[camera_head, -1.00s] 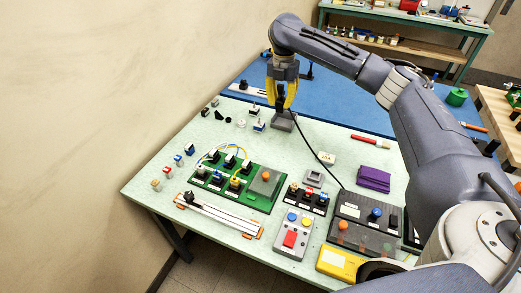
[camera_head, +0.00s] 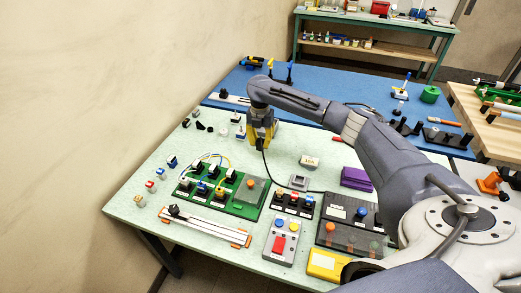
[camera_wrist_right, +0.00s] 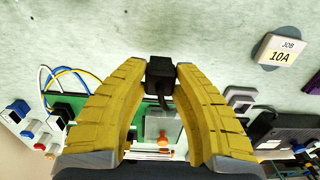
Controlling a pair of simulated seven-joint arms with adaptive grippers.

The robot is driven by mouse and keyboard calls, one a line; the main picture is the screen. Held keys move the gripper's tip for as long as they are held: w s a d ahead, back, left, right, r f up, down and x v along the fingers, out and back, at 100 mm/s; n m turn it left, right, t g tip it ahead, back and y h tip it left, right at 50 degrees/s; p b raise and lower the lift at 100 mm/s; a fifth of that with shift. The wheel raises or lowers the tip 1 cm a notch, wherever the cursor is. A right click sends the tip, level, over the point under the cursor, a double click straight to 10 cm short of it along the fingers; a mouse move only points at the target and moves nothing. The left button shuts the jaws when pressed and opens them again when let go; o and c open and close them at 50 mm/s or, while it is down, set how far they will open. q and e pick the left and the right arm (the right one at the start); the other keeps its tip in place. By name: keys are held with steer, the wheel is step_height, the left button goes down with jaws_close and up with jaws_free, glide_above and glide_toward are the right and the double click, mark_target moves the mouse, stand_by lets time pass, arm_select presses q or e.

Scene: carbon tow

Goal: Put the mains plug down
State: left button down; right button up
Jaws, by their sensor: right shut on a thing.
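My right gripper (camera_head: 262,143) is low over the pale green worktop, behind the green wiring board. In the wrist view its yellow fingers (camera_wrist_right: 160,68) are shut on the black mains plug (camera_wrist_right: 160,76), held between the fingertips. In the head view the fingers mostly hide the plug. Its black cable (camera_head: 266,166) runs from the gripper across the worktop towards the dark grey box (camera_head: 345,227) at the front right. I cannot tell whether the plug touches the worktop. My left gripper is not in view.
The green board (camera_head: 215,195) with wired switches stands in front. A JOB 10A block (camera_head: 309,162) and a purple stack (camera_head: 356,178) lie to the right. Small parts (camera_head: 198,125) sit to the left. The worktop (camera_head: 170,222) is bare around the gripper.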

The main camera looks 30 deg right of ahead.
mark_target(260, 149)
steer(key=shift+f, duration=2.2)
steer(key=shift+f, duration=0.1)
steer(key=o, duration=1.1)
steer(key=shift+c, duration=0.2)
step_height(260, 149, up, 12)
steer(key=shift+r, duration=0.15)
